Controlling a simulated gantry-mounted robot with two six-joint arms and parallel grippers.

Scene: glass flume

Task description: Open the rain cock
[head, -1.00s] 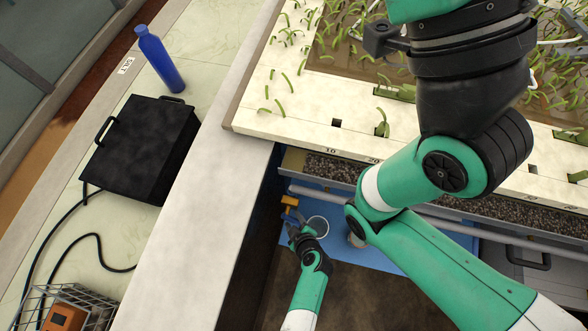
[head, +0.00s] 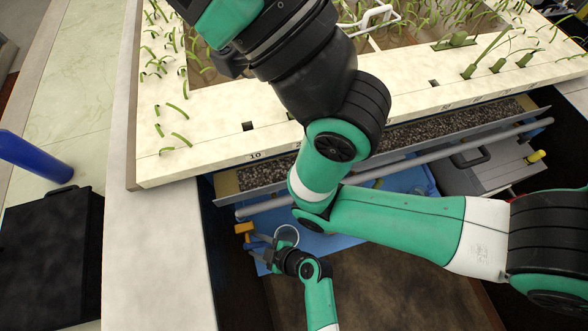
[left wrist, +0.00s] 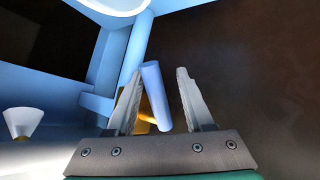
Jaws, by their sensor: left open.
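The rain cock shows in the head view as a small orange-yellow fitting (head: 244,229) at the left end of the blue tray, with a short blue lever near it. In the left wrist view, the blue lever (left wrist: 155,95) stands between the finger tips, with orange parts (left wrist: 147,112) partly hidden behind it. My left gripper (head: 258,243) is open, a finger on each side of the lever; it also shows in the left wrist view (left wrist: 160,85). A gap shows between the lever and the right finger; contact with the left finger is unclear. My right gripper is not in view.
A white-rimmed round opening (head: 286,236) lies beside the gripper on the blue tray (head: 352,222). A grey pipe (head: 415,160) runs above it. The pale seedling deck (head: 210,150) stands behind. A black case (head: 50,255) and blue bottle (head: 30,158) are at left.

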